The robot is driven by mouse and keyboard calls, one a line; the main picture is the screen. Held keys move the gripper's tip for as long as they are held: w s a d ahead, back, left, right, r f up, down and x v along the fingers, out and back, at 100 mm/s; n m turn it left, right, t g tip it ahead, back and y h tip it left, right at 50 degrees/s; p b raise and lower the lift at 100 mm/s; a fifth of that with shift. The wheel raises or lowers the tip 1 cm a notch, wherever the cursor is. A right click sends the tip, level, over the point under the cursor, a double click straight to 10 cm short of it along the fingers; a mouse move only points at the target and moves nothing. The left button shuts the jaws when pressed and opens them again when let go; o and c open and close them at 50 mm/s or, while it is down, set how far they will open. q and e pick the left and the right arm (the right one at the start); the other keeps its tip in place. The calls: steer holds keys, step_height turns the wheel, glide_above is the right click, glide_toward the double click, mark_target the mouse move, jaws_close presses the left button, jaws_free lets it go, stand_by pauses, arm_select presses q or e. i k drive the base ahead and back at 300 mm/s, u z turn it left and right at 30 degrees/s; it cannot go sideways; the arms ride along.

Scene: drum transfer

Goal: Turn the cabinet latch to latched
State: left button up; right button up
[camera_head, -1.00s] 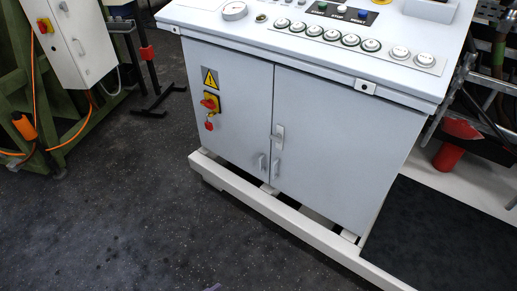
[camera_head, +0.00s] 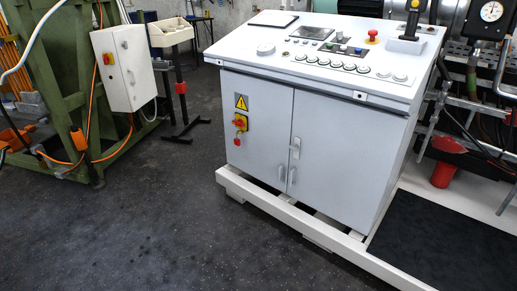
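The cabinet (camera_head: 335,165) is a white-grey control cabinet with two closed doors, under a sloped console top. A small light latch handle (camera_head: 296,148) sits near the seam between the doors, at the inner edge of the right door. It looks roughly upright; I cannot tell whether it is latched. Two small handles (camera_head: 287,175) show lower down near the same seam. A red and yellow rotary switch (camera_head: 239,121) is on the left door under a yellow warning triangle (camera_head: 241,101). Neither of my grippers is in view.
The cabinet stands on a white base frame (camera_head: 282,212). Dark floor (camera_head: 150,220) in front and to the left is clear. A black mat (camera_head: 430,245) lies at the right. A green frame (camera_head: 62,80) with a white box (camera_head: 124,67) stands at the left. A red cylinder (camera_head: 443,173) is at the right.

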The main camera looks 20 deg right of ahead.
mark_target(295, 148)
steer(key=u, duration=0.7)
steer(key=i, duration=2)
steer(key=z, duration=0.55)
steer(key=i, duration=1.1)
steer(key=z, duration=1.55)
steer(key=i, duration=0.3)
steer(key=z, duration=0.15)
